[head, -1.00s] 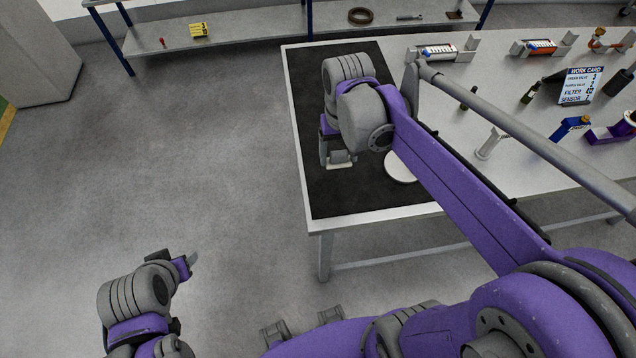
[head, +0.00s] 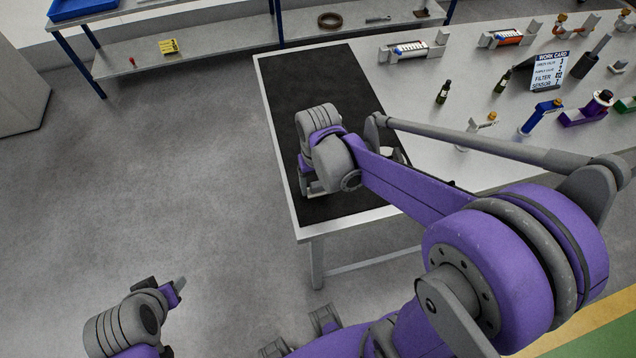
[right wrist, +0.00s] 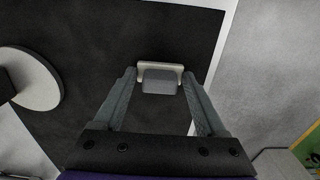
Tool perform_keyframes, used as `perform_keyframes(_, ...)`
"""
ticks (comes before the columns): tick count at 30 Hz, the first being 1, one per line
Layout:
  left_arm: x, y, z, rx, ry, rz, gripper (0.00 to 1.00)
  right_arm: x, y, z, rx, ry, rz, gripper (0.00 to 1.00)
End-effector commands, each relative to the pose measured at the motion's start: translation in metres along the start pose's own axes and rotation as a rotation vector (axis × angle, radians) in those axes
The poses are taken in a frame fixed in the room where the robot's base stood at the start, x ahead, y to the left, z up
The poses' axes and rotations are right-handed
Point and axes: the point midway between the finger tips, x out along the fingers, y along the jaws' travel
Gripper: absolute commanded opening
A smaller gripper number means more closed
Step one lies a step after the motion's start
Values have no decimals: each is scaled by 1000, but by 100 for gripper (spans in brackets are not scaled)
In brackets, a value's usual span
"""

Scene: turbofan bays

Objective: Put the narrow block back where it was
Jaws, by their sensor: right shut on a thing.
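My right gripper (right wrist: 159,80) is shut on a small grey block with a paler, wider edge behind it (right wrist: 160,86), which I take to be the narrow block. It is held between the two fingertips over the black mat (right wrist: 110,30), near the mat's edge; whether it touches the mat I cannot tell. In the head view my right gripper (head: 314,190) is over the near left part of the mat (head: 335,80), with the block mostly hidden by the wrist. My left gripper (head: 179,286) is low over the floor, away from the table; its jaws are too small to read.
A white disc (right wrist: 38,80) lies on the mat beside my right gripper. Small bottles (head: 443,92), a work card (head: 549,72), a blue-topped part (head: 540,116) and cradles with cylinders (head: 411,49) stand on the table to the right. A shelf (head: 210,42) stands behind; the floor left is clear.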

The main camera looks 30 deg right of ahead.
Motion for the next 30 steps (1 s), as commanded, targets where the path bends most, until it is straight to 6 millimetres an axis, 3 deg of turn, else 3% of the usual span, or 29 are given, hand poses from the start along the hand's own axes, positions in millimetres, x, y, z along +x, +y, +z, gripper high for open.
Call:
perform_keyframes(8, 3, 0, 3, 0, -3, 0, 50, 4, 0, 0, 0, -1, 0, 13)
perform_keyframes(9, 3, 0, 3, 0, -3, 0, 50, 3, 0, 0, 0, 0, 0, 77)
perform_keyframes(13, 2, 0, 2, 0, -2, 0, 50, 2, 0, 0, 0, 0, 0, 100)
perform_keyframes(23, -2, 0, -2, 0, 2, 0, 50, -5, 0, -1, 0, 1, 0, 100)
perform_keyframes(30, -7, 0, -9, 0, 8, 0, 50, -48, 0, -1, 0, 2, 0, 100)
